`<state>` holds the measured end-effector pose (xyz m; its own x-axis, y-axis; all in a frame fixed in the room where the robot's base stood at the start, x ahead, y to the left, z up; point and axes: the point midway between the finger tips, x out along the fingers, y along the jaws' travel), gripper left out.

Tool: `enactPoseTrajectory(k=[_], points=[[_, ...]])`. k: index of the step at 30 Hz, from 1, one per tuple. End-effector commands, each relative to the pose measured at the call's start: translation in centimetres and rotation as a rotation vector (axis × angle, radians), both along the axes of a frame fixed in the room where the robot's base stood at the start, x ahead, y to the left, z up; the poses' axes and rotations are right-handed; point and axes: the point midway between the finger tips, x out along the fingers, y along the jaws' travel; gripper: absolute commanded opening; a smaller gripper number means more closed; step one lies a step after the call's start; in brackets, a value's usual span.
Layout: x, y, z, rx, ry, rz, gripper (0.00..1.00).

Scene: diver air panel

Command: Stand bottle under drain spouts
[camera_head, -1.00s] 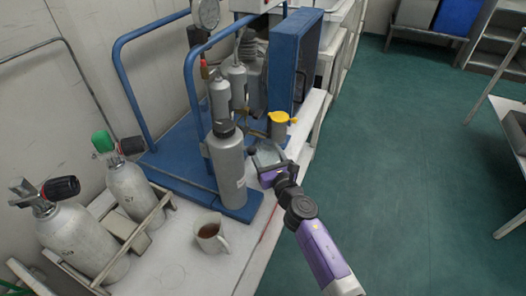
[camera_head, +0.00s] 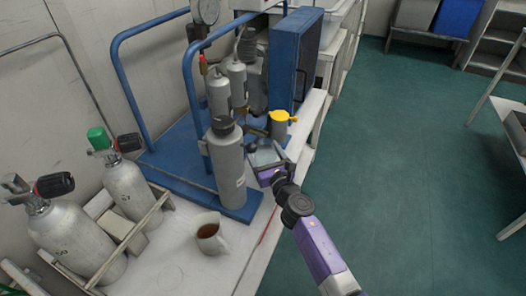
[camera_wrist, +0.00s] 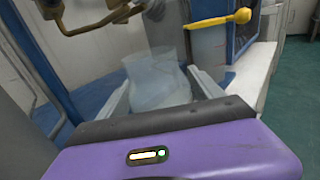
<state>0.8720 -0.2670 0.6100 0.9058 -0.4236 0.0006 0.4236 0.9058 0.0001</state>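A translucent, pale bottle (camera_wrist: 155,85) stands upright between the two light grey fingers of my gripper (camera_wrist: 163,88) in the wrist view. The fingers lie against its sides. In the head view my gripper (camera_head: 266,160) holds the bottle (camera_head: 265,152) by the front edge of the blue panel base, just in front of the yellow-topped cup. The brass drain spouts (camera_wrist: 105,18) run across the upper left of the wrist view, above and beyond the bottle. Whether the bottle's mouth is directly below them, and whether its foot touches the base, I cannot tell.
A grey cylinder with a black cap (camera_head: 227,165) stands left of my gripper. The yellow valve handle (camera_wrist: 220,20) juts in on the right. A mug (camera_head: 210,236) and two diving cylinders (camera_head: 128,190) sit on the bench at left. Open floor lies to the right.

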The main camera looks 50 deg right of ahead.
Motion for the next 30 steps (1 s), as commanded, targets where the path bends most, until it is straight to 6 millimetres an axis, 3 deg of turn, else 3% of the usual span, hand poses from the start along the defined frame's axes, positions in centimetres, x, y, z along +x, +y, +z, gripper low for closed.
enactPoseTrajectory(k=[13,30], points=[[0.0,0.0,0.6,0.000,0.000,0.000,0.84],[-9.1,4.3,0.1,0.000,0.001,0.000,0.84]])
